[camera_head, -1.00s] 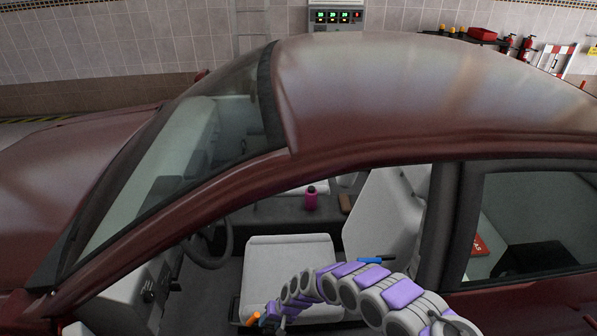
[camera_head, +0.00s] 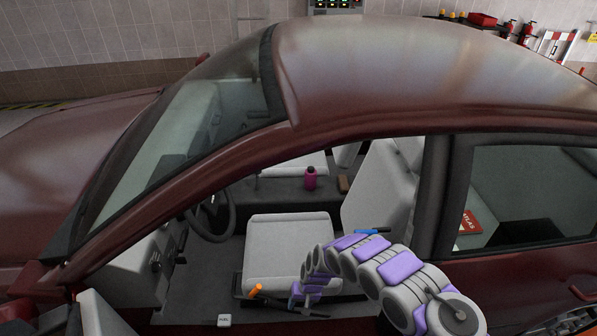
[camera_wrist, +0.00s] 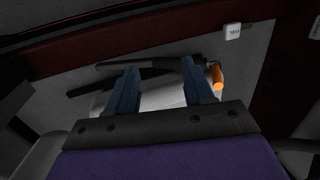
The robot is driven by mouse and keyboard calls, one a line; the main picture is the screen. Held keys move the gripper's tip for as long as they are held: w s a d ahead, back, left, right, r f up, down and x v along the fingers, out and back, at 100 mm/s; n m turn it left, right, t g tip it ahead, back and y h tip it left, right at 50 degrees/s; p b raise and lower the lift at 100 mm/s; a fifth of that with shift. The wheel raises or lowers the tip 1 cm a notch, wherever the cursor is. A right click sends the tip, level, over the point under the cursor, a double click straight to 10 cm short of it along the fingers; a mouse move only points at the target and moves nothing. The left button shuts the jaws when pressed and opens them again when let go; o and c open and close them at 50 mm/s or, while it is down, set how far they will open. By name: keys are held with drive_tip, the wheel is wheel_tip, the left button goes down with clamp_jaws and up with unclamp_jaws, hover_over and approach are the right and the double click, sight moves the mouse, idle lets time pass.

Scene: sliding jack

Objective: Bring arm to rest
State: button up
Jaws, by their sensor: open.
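My arm, grey with purple pads, reaches in through the car's side opening in the head view. My gripper (camera_wrist: 160,64) has two blue fingers spread apart with nothing held between them in the wrist view. A dark bar with an orange end lies beyond the fingers; the orange end (camera_wrist: 217,76) is close beside the right finger, and I cannot tell if they touch. In the head view the orange end (camera_head: 255,290) is left of my gripper, in front of the front seat (camera_head: 290,258). My fingertips are hard to make out there.
The dark red car (camera_head: 400,75) surrounds my arm, with its sill below and roof above. A steering wheel (camera_head: 232,215) is to the left. A pink bottle (camera_head: 310,180) stands farther inside. A small white box (camera_head: 224,320) is low at the front; it also shows in the wrist view (camera_wrist: 232,31).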

drive_tip(key=w+d+r+m+h, duration=0.1)
drive_tip(key=d+r+h, duration=0.1)
drive_tip(key=d+r, duration=0.55)
drive_tip(key=w+d+r+h, duration=0.15)
drive_tip(key=d+r, duration=0.35)
drive_tip(key=d, duration=0.6)
drive_tip(key=s+d+r+m+h+b, duration=0.1)
drive_tip(key=s+d+r, duration=0.25)
drive_tip(key=r, duration=0.55)
drive_tip(key=s+d+r+m+h, duration=0.15)
drive_tip(key=d+r, duration=0.25)
drive_tip(key=r, duration=0.5)
drive_tip(key=s+a+r, duration=0.4)
drive_tip(key=s+r, duration=0.8)
drive_tip(key=s+a+r+n+y, duration=0.1)
drive_tip(key=s+a, duration=0.3)
drive_tip(key=s, duration=0.6)
drive_tip(key=s+a+r+n+g+y+b, duration=0.1)
drive_tip(key=s+a+r, duration=0.3)
drive_tip(key=s, duration=0.7)
drive_tip(key=shift+a+n+y, duration=0.15)
drive_tip(key=shift+n+y, duration=0.2)
drive_tip(key=shift+y, duration=0.15)
drive_tip(key=shift+c, duration=0.3)
